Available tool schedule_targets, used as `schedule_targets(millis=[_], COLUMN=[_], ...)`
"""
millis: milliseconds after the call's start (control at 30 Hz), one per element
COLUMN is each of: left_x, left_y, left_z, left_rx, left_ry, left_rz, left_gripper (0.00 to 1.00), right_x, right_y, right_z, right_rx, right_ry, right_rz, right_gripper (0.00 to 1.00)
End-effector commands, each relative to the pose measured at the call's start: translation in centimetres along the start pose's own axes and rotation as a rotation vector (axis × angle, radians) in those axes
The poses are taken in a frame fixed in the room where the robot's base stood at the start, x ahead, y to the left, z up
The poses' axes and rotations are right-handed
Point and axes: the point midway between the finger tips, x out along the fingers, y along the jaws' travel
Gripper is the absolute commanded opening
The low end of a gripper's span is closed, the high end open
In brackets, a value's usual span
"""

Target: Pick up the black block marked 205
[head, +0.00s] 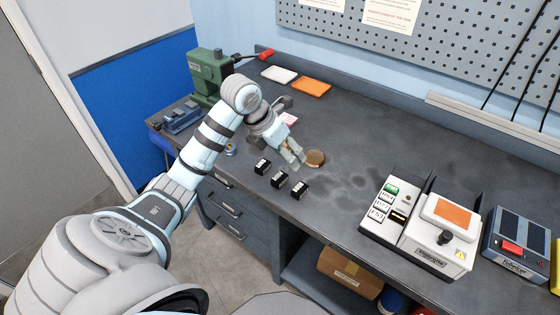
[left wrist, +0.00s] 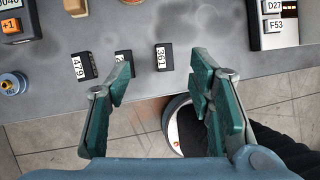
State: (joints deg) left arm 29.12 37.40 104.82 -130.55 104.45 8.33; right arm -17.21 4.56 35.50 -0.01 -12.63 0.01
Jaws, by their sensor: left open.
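Three small black blocks with white labels stand in a row near the bench's front edge. In the left wrist view the left block (left wrist: 80,67) reads about 479 and the right block (left wrist: 167,60) about 361. The middle block (left wrist: 118,57) is partly hidden by a finger; only a digit like 2 shows on its label. In the head view the middle block (head: 279,180) sits between the other two; its digits are too small to read. My left gripper (head: 297,159) is open and empty, above and behind the row. My right gripper is not in view.
A white device (head: 418,243) with labels stands to the right, a green machine (head: 208,73) at back left. White (head: 279,75) and orange (head: 311,86) pads lie at the back. The bench middle is fairly clear.

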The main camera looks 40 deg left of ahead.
Motion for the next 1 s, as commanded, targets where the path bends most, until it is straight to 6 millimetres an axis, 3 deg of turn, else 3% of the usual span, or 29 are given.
schedule_targets(millis=[67, 167, 433, 667, 800, 1000], left_x=[-1.4, -0.9, 6.1, 8.0, 10.8, 12.2], left_y=[3.1, 4.6, 5.6, 5.8, 5.6, 5.9], left_z=[-1.1, -2.2, -3.5, -3.5, -4.0, -4.0], left_rx=[-0.042, -0.070, -0.069, -0.067, -0.067, -0.067], left_ry=[0.084, 0.130, 0.133, 0.132, 0.133, 0.133], left_rz=[0.117, 0.172, 0.169, 0.169, 0.167, 0.170], left_gripper=[0.48, 0.48, 0.48, 0.48, 0.48, 0.48], right_x=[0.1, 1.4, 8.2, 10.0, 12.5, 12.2], right_y=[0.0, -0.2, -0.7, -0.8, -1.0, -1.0], right_z=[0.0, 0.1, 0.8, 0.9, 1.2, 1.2], right_rx=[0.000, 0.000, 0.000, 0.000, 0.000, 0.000], right_ry=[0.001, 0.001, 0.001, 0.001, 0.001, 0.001], right_rz=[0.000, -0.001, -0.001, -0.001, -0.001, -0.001], right_gripper=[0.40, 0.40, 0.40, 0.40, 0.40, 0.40])
